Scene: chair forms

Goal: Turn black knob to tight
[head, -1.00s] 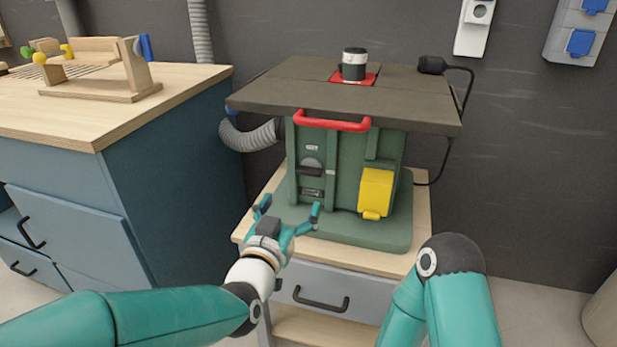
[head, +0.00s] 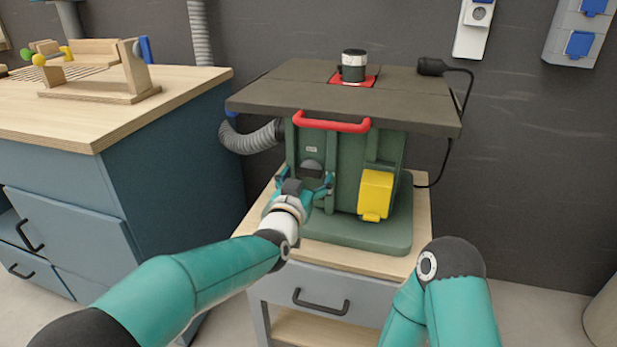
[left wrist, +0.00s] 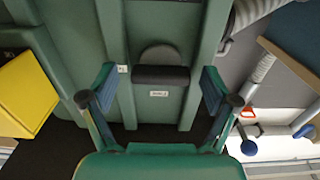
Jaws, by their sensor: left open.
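The black knob (left wrist: 160,75) is on the green front of the machine. In the left wrist view its bar lies level across a dark round disc, with a small white label below it, too small to read. In the head view the knob's disc (head: 312,165) shows just above my gripper, and the bar is mostly hidden. My left gripper (head: 304,178) is open in front of the knob. In the left wrist view my left gripper (left wrist: 160,88) has one finger on each side of the knob, both apart from it. My right gripper is out of view.
The green machine (head: 345,236) stands on a wooden-topped drawer cabinet (head: 420,220). Its dark tabletop (head: 300,85) and red handle (head: 332,124) overhang the knob. A yellow box (head: 376,190) juts out at right. A workbench (head: 180,85) stands at left.

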